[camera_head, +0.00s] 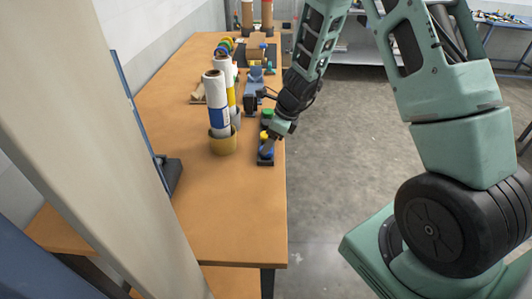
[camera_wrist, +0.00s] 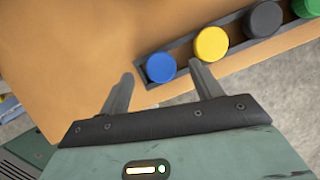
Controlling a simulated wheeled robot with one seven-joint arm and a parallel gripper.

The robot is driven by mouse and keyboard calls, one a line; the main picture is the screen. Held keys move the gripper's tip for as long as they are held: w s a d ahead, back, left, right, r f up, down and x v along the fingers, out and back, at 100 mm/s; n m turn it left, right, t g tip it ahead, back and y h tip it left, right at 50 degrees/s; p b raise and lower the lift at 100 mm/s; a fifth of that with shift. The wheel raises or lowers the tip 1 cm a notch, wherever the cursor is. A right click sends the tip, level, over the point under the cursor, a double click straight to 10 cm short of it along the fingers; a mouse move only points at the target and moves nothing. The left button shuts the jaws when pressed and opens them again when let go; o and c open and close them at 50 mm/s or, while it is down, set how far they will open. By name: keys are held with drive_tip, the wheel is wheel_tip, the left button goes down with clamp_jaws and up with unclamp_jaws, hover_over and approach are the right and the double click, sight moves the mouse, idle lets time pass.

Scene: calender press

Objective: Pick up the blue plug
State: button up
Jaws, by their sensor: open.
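The blue plug (camera_wrist: 161,68) is a round blue cap at the near end of a dark narrow tray (camera_wrist: 183,87) in the wrist view. In the head view the blue plug (camera_head: 266,151) shows at the tray's front end, partly covered by my gripper (camera_head: 265,143). In the wrist view my gripper (camera_wrist: 162,85) is open, with one finger on each side of the blue plug in the picture. The right finger lies between the blue and the yellow plug. I cannot tell whether the fingers touch the blue plug.
A yellow plug (camera_wrist: 211,44), a dark grey plug (camera_wrist: 263,19) and a green plug (camera_wrist: 308,6) sit in the same tray, which lies along the table's right edge. Upright rolls (camera_head: 217,105) and a tape roll (camera_head: 223,141) stand to the left. The table front (camera_head: 230,215) is clear.

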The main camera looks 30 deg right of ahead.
drive_tip(key=shift+x, duration=1.55)
drive_tip(key=c, duration=1)
wheel_tip(320, 180, up, 10)
drive_tip(key=shift+r+p, duration=0.1)
drive_tip(key=shift+p, duration=1)
